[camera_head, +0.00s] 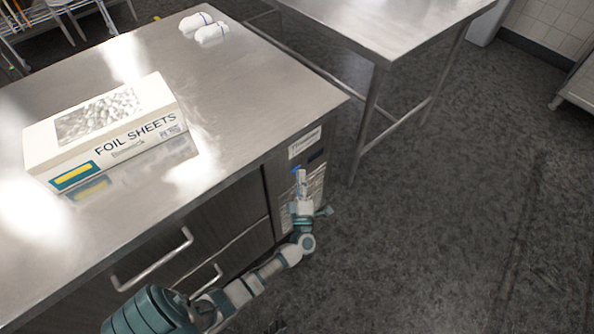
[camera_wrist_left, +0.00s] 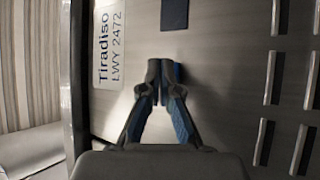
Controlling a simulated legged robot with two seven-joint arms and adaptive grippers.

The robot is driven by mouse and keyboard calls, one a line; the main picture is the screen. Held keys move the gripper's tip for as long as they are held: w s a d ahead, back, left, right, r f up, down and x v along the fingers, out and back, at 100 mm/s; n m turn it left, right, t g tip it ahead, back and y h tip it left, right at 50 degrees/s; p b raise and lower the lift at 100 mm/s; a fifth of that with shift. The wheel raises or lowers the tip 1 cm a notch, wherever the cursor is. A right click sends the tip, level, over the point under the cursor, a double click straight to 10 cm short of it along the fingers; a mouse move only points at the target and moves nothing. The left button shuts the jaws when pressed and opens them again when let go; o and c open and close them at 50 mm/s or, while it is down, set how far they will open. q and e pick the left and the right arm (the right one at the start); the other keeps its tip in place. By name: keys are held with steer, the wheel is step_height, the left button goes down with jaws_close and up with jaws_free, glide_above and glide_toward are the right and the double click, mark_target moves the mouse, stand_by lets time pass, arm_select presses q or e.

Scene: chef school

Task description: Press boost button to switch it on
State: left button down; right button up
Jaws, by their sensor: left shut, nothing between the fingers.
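My left gripper (camera_head: 300,178) is shut and empty at the front of the metal unit's end panel, below its white label (camera_head: 304,143). In the left wrist view the shut fingertips (camera_wrist_left: 163,72) are in front of the bare metal panel (camera_wrist_left: 215,65); I cannot tell whether they touch it. A dark rectangle (camera_wrist_left: 174,14) on the panel lies above the fingertips there. It also shows in the head view (camera_head: 316,156). I cannot make out a boost button; the fingers hide part of the panel. My right gripper is not in view.
A box of foil sheets (camera_head: 110,125) lies on the steel counter (camera_head: 250,90). Drawer handles (camera_head: 152,262) stick out close to my left arm. Slots (camera_wrist_left: 272,78) line the panel's right in the wrist view. A second steel table (camera_head: 390,25) stands behind; the floor at right is clear.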

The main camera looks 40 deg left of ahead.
arm_select(q)
steer(key=shift+a, duration=0.2)
stand_by(0.5)
steer(key=shift+d, duration=0.65)
steer(key=d, duration=0.6)
steer(key=shift+s, duration=0.3)
